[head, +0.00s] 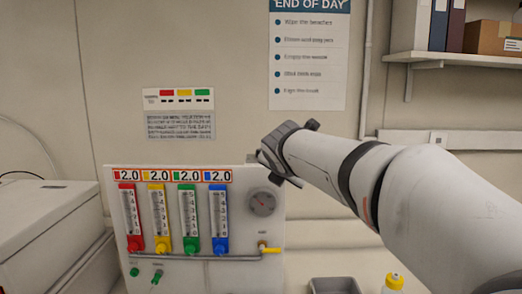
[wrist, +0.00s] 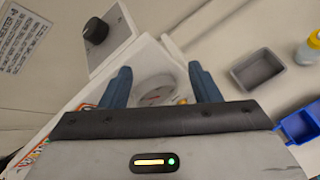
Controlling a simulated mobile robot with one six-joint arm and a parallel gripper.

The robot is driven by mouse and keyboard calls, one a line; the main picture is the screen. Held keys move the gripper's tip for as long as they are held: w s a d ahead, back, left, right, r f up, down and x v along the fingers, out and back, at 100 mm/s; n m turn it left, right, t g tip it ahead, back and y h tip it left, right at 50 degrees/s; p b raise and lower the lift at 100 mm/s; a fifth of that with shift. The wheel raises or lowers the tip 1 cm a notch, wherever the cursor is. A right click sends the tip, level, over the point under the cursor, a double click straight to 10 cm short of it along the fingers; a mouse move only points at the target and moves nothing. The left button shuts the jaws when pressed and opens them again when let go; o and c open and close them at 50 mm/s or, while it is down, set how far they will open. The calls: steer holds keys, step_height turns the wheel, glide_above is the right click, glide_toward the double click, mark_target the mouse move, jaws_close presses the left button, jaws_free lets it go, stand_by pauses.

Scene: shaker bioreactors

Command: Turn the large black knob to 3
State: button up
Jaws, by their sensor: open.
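A large black knob (wrist: 95,31) shows in the wrist view at the upper left, on a pale plate. Its number marks are too small to read. In the head view I cannot make it out. My gripper (wrist: 162,84) is open, its two blue fingers apart with nothing held. The knob lies outside the fingers, beyond and to the left of them in the wrist view. In the head view my gripper (head: 272,163) is above the top right corner of the flow panel.
The white flow panel (head: 135,215) carries several coloured flow tubes, a round gauge (head: 263,203) and a yellow-handled valve (head: 268,249). A grey tray (head: 334,286) and a yellow-capped bottle (head: 393,283) stand at the right. A blue bin (wrist: 298,125) shows in the wrist view.

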steer(key=w+a+r+n+t+y, duration=0.1)
steer(key=w+a+r+n+t, duration=0.1)
steer(key=w+a+r+n, duration=0.4)
steer(key=shift+n, duration=0.6)
steer(key=x, duration=0.2)
steer(key=p+x, duration=0.1)
steer(key=x, duration=0.1)
steer(key=f+x, duration=0.1)
steer(key=x, duration=0.2)
steer(key=shift+s+d+p, duration=0.1)
steer(key=shift+d+p, duration=0.2)
steer(key=shift+d, duration=0.05)
steer(key=shift+c, duration=0.6)
steer(key=c, duration=0.9)
steer(key=shift+o, duration=0.2)
